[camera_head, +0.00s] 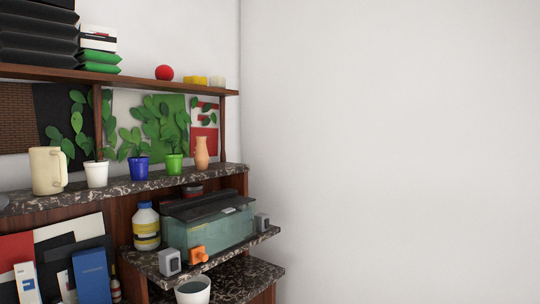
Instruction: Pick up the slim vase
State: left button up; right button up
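A slim terracotta-coloured vase (202,153) stands upright on the speckled stone shelf (222,171), near its right end. It is just right of a green pot (174,163) holding a plant. The vase looks fully visible. Neither of my grippers shows in the head view.
Left of the green pot stand a blue pot (139,167), a white pot (96,174) and a cream mug (47,170). A wooden shelf (150,81) runs above the vase. Below are a glass tank (215,232) and a bottle (146,226). A bare wall (400,150) fills the right.

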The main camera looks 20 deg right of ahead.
aim_at(201, 158)
jog(key=i+l, duration=0.1)
jog(key=l, duration=0.3)
jog(key=i+l, duration=0.15)
jog(key=l, duration=0.25)
jog(key=i+l, duration=0.1)
jog(key=l, duration=0.25)
jog(key=i+l+z, duration=0.1)
jog(key=l, duration=0.3)
jog(key=i+l, duration=0.15)
jog(key=l, duration=0.25)
jog(key=i+l, duration=0.1)
jog(key=l, duration=0.3)
